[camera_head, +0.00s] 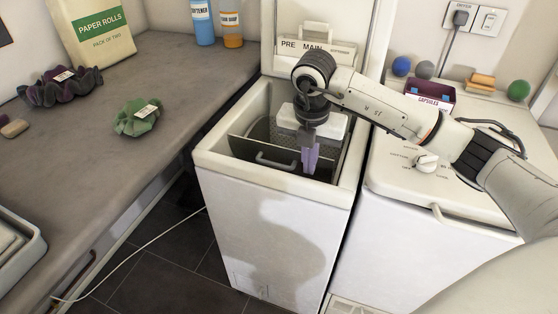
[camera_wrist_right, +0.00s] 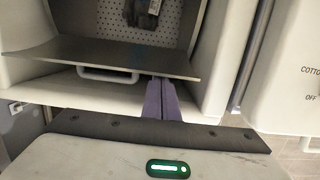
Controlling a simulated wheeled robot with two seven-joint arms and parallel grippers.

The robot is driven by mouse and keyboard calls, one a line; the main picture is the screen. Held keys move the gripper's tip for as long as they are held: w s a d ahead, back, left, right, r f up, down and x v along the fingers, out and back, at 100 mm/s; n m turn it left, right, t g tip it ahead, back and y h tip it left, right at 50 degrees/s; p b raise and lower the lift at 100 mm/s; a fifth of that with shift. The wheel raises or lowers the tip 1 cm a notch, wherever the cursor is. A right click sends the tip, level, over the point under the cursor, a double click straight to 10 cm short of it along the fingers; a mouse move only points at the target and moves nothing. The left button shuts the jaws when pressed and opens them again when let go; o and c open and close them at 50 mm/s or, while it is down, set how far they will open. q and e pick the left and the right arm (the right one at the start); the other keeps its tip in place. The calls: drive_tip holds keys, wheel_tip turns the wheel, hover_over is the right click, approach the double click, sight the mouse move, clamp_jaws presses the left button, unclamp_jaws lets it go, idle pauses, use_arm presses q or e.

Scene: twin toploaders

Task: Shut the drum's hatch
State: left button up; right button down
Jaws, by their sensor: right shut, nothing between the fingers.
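The top-loading washer (camera_head: 275,220) in the middle has its lid up. Inside is the perforated drum (camera_head: 262,131), also in the wrist view (camera_wrist_right: 95,18), where a dark item with a white tag (camera_wrist_right: 143,12) lies in it. The drum's hatch (camera_head: 240,149) is a grey flap with a light bar handle, standing open at the near side of the drum opening. It also shows in the wrist view (camera_wrist_right: 60,58). My right gripper (camera_head: 310,165), with purple fingers, is shut and empty, pointing down inside the washer beside the handle's right end. Whether the fingers touch the flap is unclear.
A second machine (camera_head: 440,205) with a closed top stands close on the right, with a capsules box (camera_head: 430,97) on it. A grey counter (camera_head: 70,140) at left holds a green cloth (camera_head: 137,118) and a dark cloth (camera_head: 62,88). The washer's rim surrounds my gripper.

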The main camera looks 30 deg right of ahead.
drive_tip(key=shift+d, duration=0.1)
idle(0.3)
drive_tip(key=shift+w+d, duration=0.45)
drive_tip(key=w+d, duration=0.2)
drive_tip(key=shift+w+d+r, duration=0.2)
drive_tip(key=shift+d+r, duration=0.15)
drive_tip(key=shift+d, duration=0.05)
idle(0.3)
